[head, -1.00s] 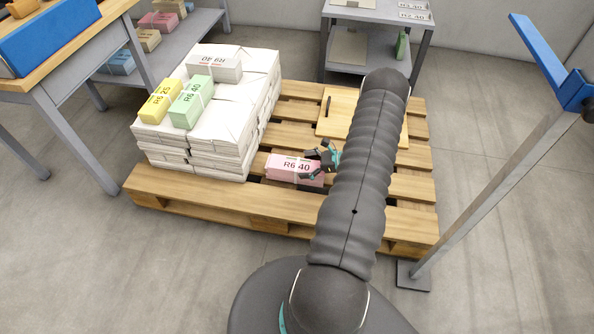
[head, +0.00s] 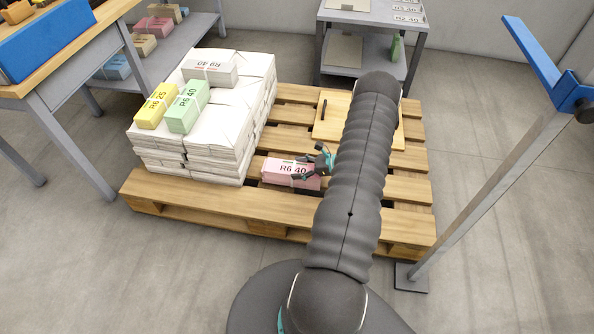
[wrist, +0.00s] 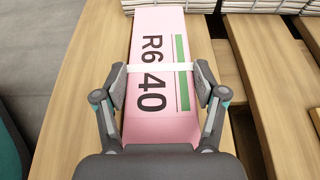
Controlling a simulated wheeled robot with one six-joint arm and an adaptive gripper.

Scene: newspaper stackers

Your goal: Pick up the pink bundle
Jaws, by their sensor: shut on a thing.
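The pink bundle (head: 283,171), marked "R6 40" and tied with a white band, lies on the wooden pallet (head: 240,205) beside the stack of white newspapers. In the wrist view the pink bundle (wrist: 158,50) runs lengthwise away from me, with a green stripe on its top. My gripper (wrist: 160,88) has one finger on each long side of it, near the white band, and is shut on it. In the head view my gripper (head: 312,166) is at the bundle's right end, and my arm hides part of that area. I cannot see a clear gap under the bundle.
White newspaper stacks (head: 225,125) stand to the left, with a yellow bundle (head: 156,106), a green bundle (head: 188,106) and a grey-white bundle (head: 210,72) on top. A wooden board (head: 331,118) lies behind. A metal post (head: 490,160) stands at right.

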